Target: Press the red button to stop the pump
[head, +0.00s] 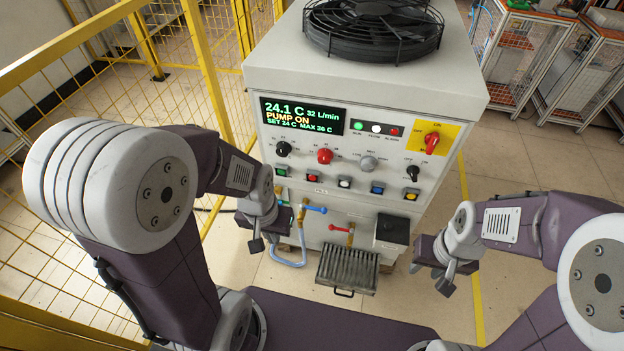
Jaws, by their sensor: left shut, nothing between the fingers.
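The red button (313,176) is a small square in the lower row on the front of the pale cabinet, between a green button (281,170) and a white button (345,181). The display (302,115) reads "PUMP ON", 24.1 C and 32 L/min. My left gripper (264,243) is shut and empty, below and left of the red button, in front of the cabinet's lower left. My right gripper (430,278) is open and empty, low and to the right of the cabinet's front. Neither gripper covers the red button.
A red knob (324,155) sits just above the red button. A red rotary switch (431,141) is on a yellow plate. Blue (377,187) and yellow (410,193) buttons continue the row. Valves and a pale blue hose (289,263) are near my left gripper. A drip tray (347,270) juts out below.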

